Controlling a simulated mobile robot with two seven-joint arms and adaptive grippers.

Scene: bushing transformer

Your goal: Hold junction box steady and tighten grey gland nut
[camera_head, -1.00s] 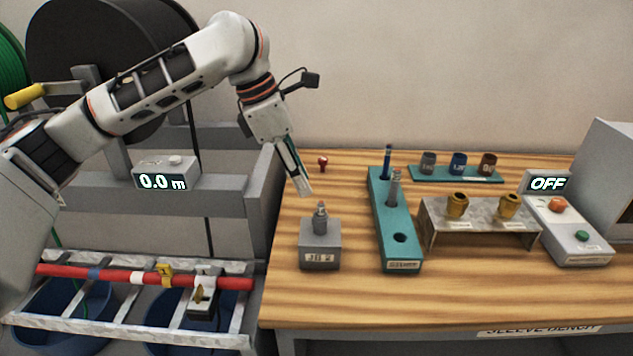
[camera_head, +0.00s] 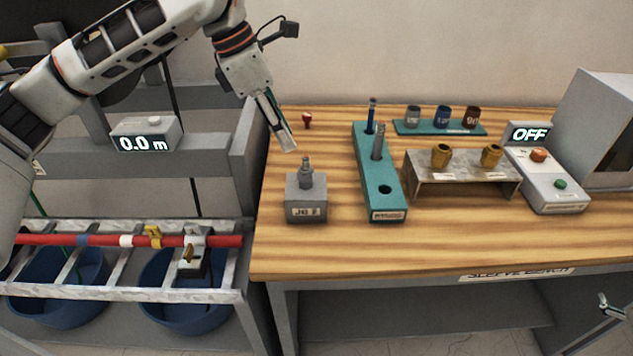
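The grey junction box (camera_head: 306,208), labelled JB 2, stands upright on the wooden bench, left of the teal block. The grey gland nut (camera_head: 306,174) sits on the gland on top of the box. My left gripper (camera_head: 288,143) points down just above and left of the gland in the picture, apart from the box. Its fingers are seen nearly edge-on, so I cannot tell if they are open or shut. I see nothing held in them. My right gripper is not recognisable in view.
A teal block (camera_head: 385,205) with upright tools stands right of the box. Further right are a metal stand (camera_head: 465,185) with brass fittings and a control box (camera_head: 545,187) reading OFF. A small red object (camera_head: 307,120) lies behind the gripper. Bench front is clear.

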